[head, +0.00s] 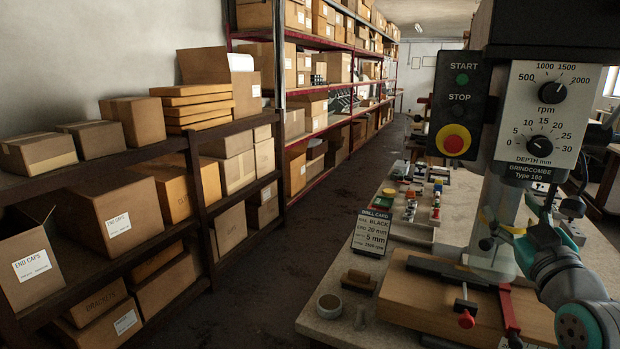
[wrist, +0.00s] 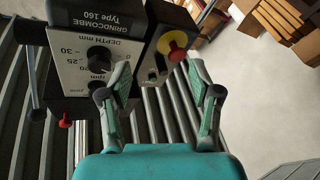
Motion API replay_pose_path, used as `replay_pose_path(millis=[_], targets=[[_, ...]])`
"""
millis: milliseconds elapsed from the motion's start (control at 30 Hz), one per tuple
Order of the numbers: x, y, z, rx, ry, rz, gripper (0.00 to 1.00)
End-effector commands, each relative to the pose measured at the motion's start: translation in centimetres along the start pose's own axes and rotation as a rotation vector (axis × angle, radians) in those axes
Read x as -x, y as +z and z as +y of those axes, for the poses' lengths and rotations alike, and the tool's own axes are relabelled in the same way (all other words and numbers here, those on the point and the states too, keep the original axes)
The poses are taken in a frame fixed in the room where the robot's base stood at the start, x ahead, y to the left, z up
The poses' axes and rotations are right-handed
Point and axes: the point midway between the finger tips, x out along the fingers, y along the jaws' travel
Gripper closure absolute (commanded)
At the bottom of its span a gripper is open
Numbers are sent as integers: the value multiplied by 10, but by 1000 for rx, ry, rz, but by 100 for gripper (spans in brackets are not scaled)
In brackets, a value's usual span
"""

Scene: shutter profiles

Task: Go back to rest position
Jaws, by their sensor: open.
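My gripper (head: 490,229) is at the right of the head view, in front of the grey column of the drill press, at the end of my teal and grey arm. In the wrist view my gripper (wrist: 160,78) has its two fingers spread wide with nothing between them. The drill press head (head: 540,115) carries START and STOP buttons and two dials, and it also shows tilted at the upper left of the wrist view (wrist: 95,50). Whether the fingers touch the press cannot be told.
A wooden board (head: 405,293) with red-handled clamps lies on the workbench (head: 325,297) under the press. A drill card (head: 371,232) stands at the bench's left edge. Shelves of boxes (head: 190,145) line the left. The aisle floor (head: 330,205) between is clear.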

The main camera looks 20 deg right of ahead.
Motion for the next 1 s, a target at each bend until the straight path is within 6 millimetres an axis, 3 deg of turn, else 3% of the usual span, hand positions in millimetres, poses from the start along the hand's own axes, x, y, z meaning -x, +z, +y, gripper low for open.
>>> replay_pose_path(millis=[100, 467, 700, 1000], targets=[[8, 30, -40, -65, -34, -23, 37], [58, 101, -147, -218, -118, -86, 37], [112, 138, -208, -292, -179, -134, 37], [197, 173, -267, -354, -263, -194, 37]])
